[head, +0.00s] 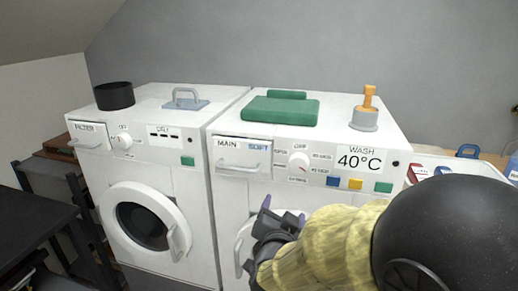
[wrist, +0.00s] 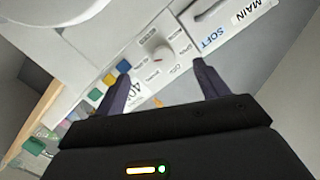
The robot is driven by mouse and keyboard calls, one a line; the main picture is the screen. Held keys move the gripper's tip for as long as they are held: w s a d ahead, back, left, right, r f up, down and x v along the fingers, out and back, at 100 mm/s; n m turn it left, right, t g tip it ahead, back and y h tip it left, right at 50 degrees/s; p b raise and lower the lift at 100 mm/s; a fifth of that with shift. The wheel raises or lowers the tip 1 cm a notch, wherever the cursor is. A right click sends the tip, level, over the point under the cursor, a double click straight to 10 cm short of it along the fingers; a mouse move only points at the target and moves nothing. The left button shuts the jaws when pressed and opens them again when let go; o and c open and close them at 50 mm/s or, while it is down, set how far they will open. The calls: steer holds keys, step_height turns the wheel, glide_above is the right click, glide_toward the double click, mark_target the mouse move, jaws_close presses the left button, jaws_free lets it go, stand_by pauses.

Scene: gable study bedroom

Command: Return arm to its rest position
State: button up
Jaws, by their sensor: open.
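My gripper (head: 283,213) is low in front of the right washing machine (head: 230,190), near its round door (head: 243,245). Its two dark fingers stand apart with nothing between them, as the wrist view (wrist: 162,66) also shows. My arm, in a yellow sleeve with a dark rounded joint, comes in from the lower right and hides most of that door. In the wrist view the machine's control panel appears tilted beyond the fingers, with its dial (wrist: 157,50) and coloured buttons (wrist: 124,66).
A second machine (head: 200,215) stands at left, its door (head: 142,221) apparently closed. A dark table (head: 35,220) is at left, a white bin (head: 460,163) at right.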

steer(key=s+d+f+n+g+y, duration=0.2)
steer(key=s+d+f+n+g, duration=0.15)
steer(key=s+f+g, duration=0.4)
steer(key=s+d+f+n+g+y, duration=0.25)
steer(key=s+f+n+g, duration=0.3)
steer(key=f, duration=0.35)
step_height(320, 180, up, 19)
steer(key=p, duration=1.9)
steer(key=shift+s+d+r+m+g+h, duration=0.2)
steer(key=shift+s+m+g+h, duration=0.1)
steer(key=shift+s+m+h, duration=0.1)
